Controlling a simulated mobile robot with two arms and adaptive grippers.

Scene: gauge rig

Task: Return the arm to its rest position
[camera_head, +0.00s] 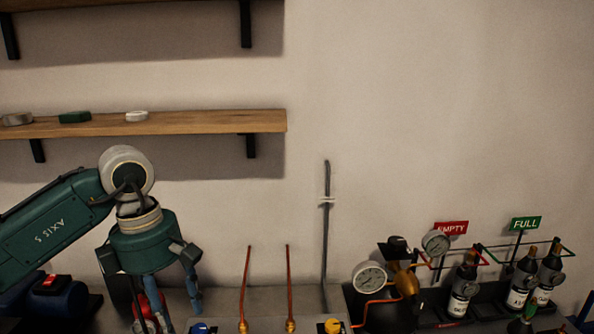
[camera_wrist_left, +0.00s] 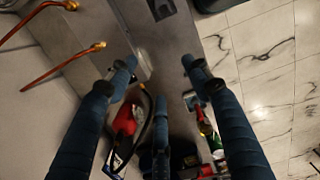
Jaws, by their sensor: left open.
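My left arm comes in from the left in the head view, teal with "AXIS 5" on its link. Its left gripper (camera_head: 170,308) points down with its blue fingers spread, over the left part of the bench, below the shelf. In the left wrist view the gripper (camera_wrist_left: 160,70) is open, with nothing between its fingers. A red object with a black hose (camera_wrist_left: 127,120) lies below and beyond the fingers; it shows partly behind them in the head view (camera_head: 152,304). My right gripper is not in view.
Copper pipes (camera_head: 289,290) rise from the bench right of the gripper. Gauges (camera_head: 370,278), a brass regulator (camera_head: 406,280) and dark bottles (camera_head: 463,285) stand at right, with EMPTY (camera_head: 451,228) and FULL (camera_head: 525,223) signs. A wooden shelf (camera_head: 210,122) holds small items.

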